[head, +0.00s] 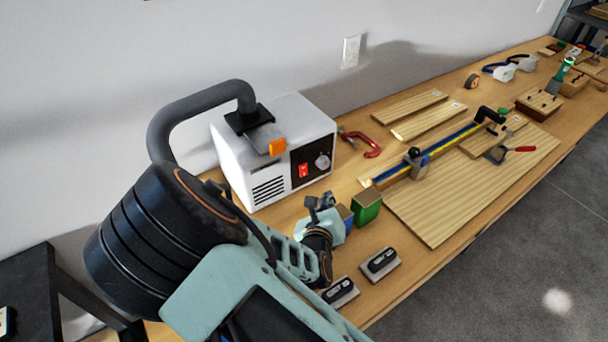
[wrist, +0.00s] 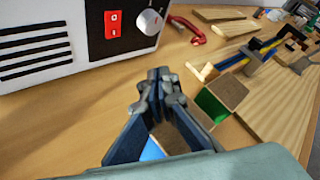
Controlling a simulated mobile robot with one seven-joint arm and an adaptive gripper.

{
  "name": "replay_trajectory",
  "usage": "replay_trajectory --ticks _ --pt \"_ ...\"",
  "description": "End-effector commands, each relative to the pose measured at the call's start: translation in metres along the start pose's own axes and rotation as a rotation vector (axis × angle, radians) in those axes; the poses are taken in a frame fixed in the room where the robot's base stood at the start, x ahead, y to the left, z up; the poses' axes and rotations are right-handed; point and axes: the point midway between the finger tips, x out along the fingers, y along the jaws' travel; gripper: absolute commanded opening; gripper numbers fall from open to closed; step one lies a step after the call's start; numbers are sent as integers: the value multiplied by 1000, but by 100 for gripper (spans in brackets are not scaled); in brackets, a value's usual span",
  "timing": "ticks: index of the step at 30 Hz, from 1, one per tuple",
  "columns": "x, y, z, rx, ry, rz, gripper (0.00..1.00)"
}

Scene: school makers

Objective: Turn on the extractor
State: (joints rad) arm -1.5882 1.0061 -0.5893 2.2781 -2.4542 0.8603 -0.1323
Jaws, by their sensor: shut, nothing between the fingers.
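The extractor (head: 237,147) is a white box on the workbench with a thick grey hose on top, an orange part on its upper side and a vent on its front. Its black panel carries a red rocker switch (head: 303,171) and a round grey knob (head: 322,161). In the wrist view the red switch (wrist: 113,24) and the knob (wrist: 150,22) show at the top. My gripper (head: 322,200) is shut and empty, in front of the extractor and apart from the panel. In the wrist view its fingertips (wrist: 160,75) sit below and right of the switch.
A green block (head: 367,206) and a blue block (wrist: 152,150) are beside and under my gripper. Two sanding blocks (head: 380,262) lie near the bench's front edge. A red clamp (head: 362,145) lies right of the extractor. Boards and a long bar clamp (head: 430,152) fill the bench farther right.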

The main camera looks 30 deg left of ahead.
Motion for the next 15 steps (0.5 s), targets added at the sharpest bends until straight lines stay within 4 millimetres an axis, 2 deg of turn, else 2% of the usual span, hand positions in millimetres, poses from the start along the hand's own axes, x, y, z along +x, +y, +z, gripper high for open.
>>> replay_trajectory --ticks 15 --pt "47 34 35 3 -2 0 0"
